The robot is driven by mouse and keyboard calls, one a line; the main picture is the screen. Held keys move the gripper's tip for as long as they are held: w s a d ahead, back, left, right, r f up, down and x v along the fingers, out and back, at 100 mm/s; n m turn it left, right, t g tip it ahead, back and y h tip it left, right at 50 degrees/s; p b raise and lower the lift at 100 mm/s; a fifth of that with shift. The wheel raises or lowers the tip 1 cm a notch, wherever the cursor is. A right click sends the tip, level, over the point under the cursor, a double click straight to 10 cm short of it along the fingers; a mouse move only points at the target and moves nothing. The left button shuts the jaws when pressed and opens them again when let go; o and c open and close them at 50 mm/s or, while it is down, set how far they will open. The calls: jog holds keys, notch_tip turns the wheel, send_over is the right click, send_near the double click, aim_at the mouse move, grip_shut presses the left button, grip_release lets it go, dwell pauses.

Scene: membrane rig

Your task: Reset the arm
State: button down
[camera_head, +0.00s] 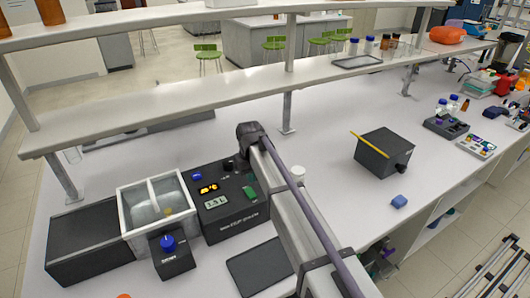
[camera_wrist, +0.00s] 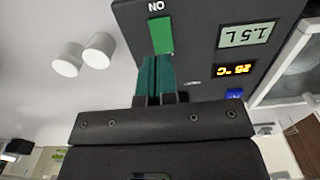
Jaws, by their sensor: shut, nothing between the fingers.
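My gripper (camera_wrist: 155,68) is shut and empty in the wrist view, its two dark green fingers side by side. Its fingertips appear just beside the green switch (camera_wrist: 161,36) marked ON, on the black control box (camera_wrist: 195,50); whether they touch it I cannot tell. In the head view, my arm comes up from the bottom edge to a dark wrist joint near the control box (camera_head: 237,222). The green switch (camera_head: 249,193) shows on the box top.
A clear-walled tank (camera_head: 124,207) and a black unit with a blue knob (camera_head: 168,244) stand left of the control box. Two white cylinders (camera_wrist: 82,54) stand beside it. A shelf (camera_head: 180,112) runs behind.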

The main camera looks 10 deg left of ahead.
jog(key=s+d+f+m+b, duration=0.2)
jog(key=s+d, duration=0.5)
jog(key=d, duration=0.4)
jog(key=s+d+f+m+b, duration=0.3)
jog(key=s+d, duration=0.4)
jog(key=d, duration=0.4)
jog(key=s+d+f+m+b, duration=0.2)
jog(key=s+d+f+b, duration=0.1)
jog(key=s+d, duration=0.5)
jog(key=d, duration=0.3)
jog(key=shift+f+m+b, duration=0.3)
jog(key=shift+d, duration=0.1)
